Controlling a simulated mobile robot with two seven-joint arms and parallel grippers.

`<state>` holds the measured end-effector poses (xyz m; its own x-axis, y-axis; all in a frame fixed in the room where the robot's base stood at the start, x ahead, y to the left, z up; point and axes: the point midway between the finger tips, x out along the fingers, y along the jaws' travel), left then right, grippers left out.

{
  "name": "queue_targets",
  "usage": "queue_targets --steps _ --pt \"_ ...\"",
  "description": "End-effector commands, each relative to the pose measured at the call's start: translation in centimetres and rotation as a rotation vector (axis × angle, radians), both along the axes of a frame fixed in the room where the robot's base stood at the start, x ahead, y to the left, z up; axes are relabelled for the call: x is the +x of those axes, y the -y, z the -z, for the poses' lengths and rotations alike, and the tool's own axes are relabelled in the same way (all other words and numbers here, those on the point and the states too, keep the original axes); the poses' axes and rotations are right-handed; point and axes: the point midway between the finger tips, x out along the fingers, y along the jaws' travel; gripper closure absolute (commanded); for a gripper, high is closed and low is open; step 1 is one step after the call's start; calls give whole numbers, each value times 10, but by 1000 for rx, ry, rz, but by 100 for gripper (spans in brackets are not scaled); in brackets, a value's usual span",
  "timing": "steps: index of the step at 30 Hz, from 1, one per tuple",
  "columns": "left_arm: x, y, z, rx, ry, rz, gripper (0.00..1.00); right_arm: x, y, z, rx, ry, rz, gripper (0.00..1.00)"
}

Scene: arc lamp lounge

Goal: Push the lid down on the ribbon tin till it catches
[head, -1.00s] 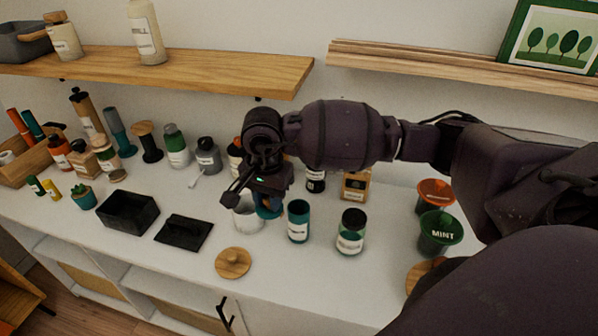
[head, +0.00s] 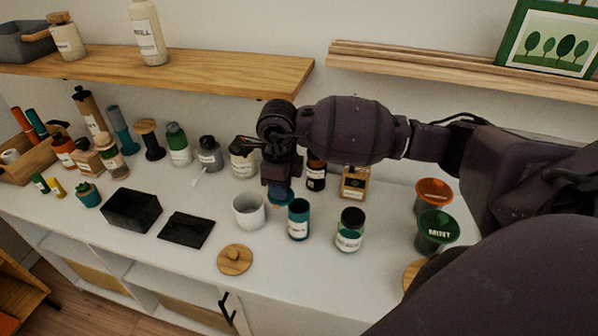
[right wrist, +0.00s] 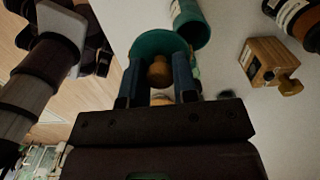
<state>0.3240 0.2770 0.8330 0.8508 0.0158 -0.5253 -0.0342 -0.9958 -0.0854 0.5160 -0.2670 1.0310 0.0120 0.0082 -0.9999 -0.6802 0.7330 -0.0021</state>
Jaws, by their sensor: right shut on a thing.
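My right gripper (head: 281,190) points down over the white counter, just behind the white pot, and is shut on a round teal piece (head: 284,199). In the right wrist view, its two fingers (right wrist: 158,85) stand either side of a wooden knob (right wrist: 159,72) in the middle of the teal piece (right wrist: 158,43). I cannot read a label naming the ribbon tin, nor tell whether the teal piece sits on a tin or is clear of the counter. An open teal cylinder (head: 298,221) stands just in front.
The white pot (head: 249,212) is close at left, and a green jar (head: 349,232) at right. A wooden lid (head: 235,260) lies in front. A black box (head: 132,211) and flat black piece (head: 185,231) are farther left. Bottles stand behind; shelves hang above.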

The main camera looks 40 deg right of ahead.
Motion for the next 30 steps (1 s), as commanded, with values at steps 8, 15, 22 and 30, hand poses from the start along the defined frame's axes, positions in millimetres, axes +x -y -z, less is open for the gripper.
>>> queue_targets --steps 8,15,22,30 --pt "0 0 -6 -1 0 -1 0 3 11 -1 3 -5 388 96" --pt "-1 0 -10 -1 -2 -1 0 4 21 -1 6 -9 727 96" --pt "-2 0 -13 -1 -6 -2 0 6 31 -1 6 -12 1051 96" --pt "-3 0 -18 -1 -9 -3 0 7 42 -1 6 -14 1431 96"
